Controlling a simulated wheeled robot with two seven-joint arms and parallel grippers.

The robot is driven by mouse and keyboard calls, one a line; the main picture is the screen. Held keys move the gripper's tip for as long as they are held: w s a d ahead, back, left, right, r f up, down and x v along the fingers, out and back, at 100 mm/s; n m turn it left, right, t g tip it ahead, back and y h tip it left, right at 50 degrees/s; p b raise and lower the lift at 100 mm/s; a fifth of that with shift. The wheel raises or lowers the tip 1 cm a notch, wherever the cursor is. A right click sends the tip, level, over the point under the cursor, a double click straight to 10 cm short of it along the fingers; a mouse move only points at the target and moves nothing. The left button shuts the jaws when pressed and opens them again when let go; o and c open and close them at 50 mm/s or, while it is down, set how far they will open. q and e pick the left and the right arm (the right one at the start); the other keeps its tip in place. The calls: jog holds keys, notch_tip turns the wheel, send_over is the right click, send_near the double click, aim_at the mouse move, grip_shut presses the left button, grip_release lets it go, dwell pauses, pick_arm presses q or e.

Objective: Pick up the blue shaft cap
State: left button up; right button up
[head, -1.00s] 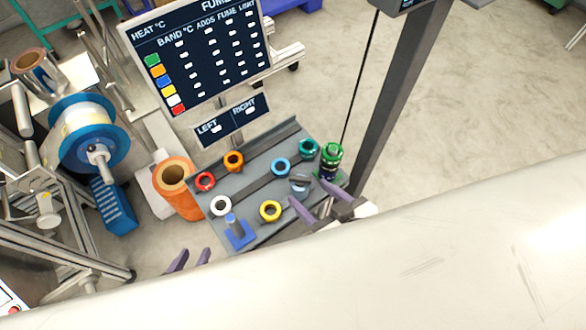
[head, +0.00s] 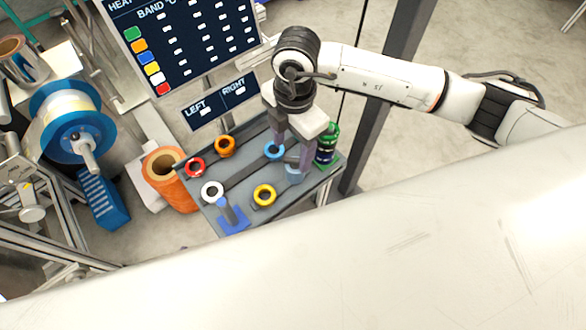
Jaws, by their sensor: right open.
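The blue ring-shaped cap (head: 272,151) lies on the grey tray table (head: 240,172), towards its back right. My right gripper (head: 291,152) is above the table from the back, pointing down with its fingers apart. One purple finger is right by the blue cap and overlaps part of it in the picture; I cannot tell if they touch. The other finger is to the right, near a pale blue-grey round piece (head: 295,175). Nothing shows held between the fingers. My left gripper is not in view.
Red (head: 195,167), orange (head: 225,146), white (head: 212,191) and yellow (head: 264,195) rings lie on the table. A blue post on a square base (head: 232,217) stands at its front. A green-topped stack (head: 327,147) stands at the right edge, close to my right gripper.

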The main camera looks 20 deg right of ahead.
aim_at(295, 168)
jog(key=f, duration=0.3)
jog(key=d+f, duration=0.1)
jog(key=shift+w+f+b, duration=0.15)
jog(key=shift+w+b, duration=0.1)
jog(key=shift+b, duration=0.05)
jog(key=f, duration=0.5)
jog(key=shift+s+a+f+b, duration=0.15)
jog(key=shift+s+f+b, duration=0.05)
jog(key=shift+f+b, duration=0.15)
jog(key=c, duration=1.3)
